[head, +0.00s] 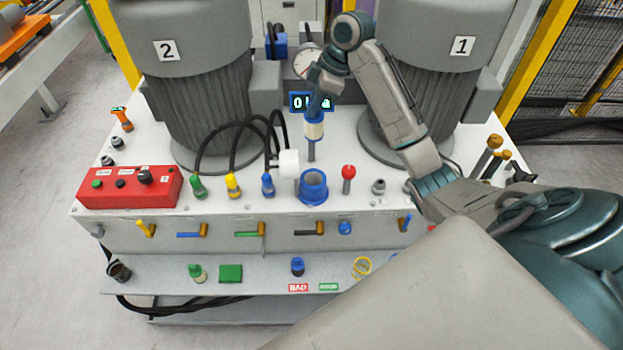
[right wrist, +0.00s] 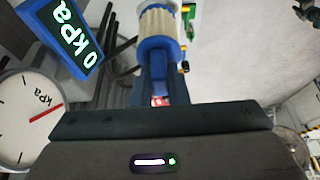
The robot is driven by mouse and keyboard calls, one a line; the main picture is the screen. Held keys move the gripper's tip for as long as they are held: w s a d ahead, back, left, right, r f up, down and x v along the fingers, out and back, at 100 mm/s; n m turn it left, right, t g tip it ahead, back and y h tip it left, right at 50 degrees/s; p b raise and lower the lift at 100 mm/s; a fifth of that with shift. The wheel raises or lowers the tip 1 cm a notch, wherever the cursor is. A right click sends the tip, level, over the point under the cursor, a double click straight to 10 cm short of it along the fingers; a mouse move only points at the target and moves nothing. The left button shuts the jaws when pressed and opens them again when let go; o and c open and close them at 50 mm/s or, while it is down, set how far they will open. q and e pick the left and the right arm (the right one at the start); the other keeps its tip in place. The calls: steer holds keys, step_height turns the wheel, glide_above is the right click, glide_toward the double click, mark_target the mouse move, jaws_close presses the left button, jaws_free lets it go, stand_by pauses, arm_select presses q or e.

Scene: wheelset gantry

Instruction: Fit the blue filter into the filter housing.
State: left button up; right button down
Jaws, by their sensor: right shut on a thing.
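The blue filter (head: 314,130), a pale pleated cylinder with blue ends, hangs roughly upright from my right gripper (head: 319,104). The gripper is shut on its upper blue end. The filter also shows in the right wrist view (right wrist: 157,28), beyond the fingers (right wrist: 154,88). The filter housing (head: 313,188) is a blue open cup on the front part of the white bench top. In the head view the filter is above and apart from the housing, nearly in line with its opening. My left gripper is out of view.
Black hoses (head: 235,140) arch at left. Motors 2 (head: 210,110) and 1 (head: 420,90) flank the gripper. A pressure gauge (head: 307,62) and a display (right wrist: 65,38) are close behind.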

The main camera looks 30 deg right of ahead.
mark_target(313, 138)
step_height(313, 138, down, 4)
steer(key=b, duration=0.2)
steer(key=shift+s+b, duration=0.1)
steer(key=shift+b, duration=0.25)
steer(key=shift+f+b, duration=0.8)
steer(key=shift+f, duration=0.1)
steer(key=f+b, duration=0.5)
steer(key=shift+w+f, duration=0.2)
steer(key=shift+w, duration=0.05)
step_height(313, 138, down, 13)
steer(key=shift+f+p, duration=0.15)
steer(key=shift+p, duration=1.1)
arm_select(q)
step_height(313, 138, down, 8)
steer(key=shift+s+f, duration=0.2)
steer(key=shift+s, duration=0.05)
arm_select(e)
steer(key=shift+f, duration=0.1)
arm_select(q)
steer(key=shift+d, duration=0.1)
arm_select(e)
steer(key=shift+f, duration=0.15)
steer(key=c, duration=1.4)
jaws_free()
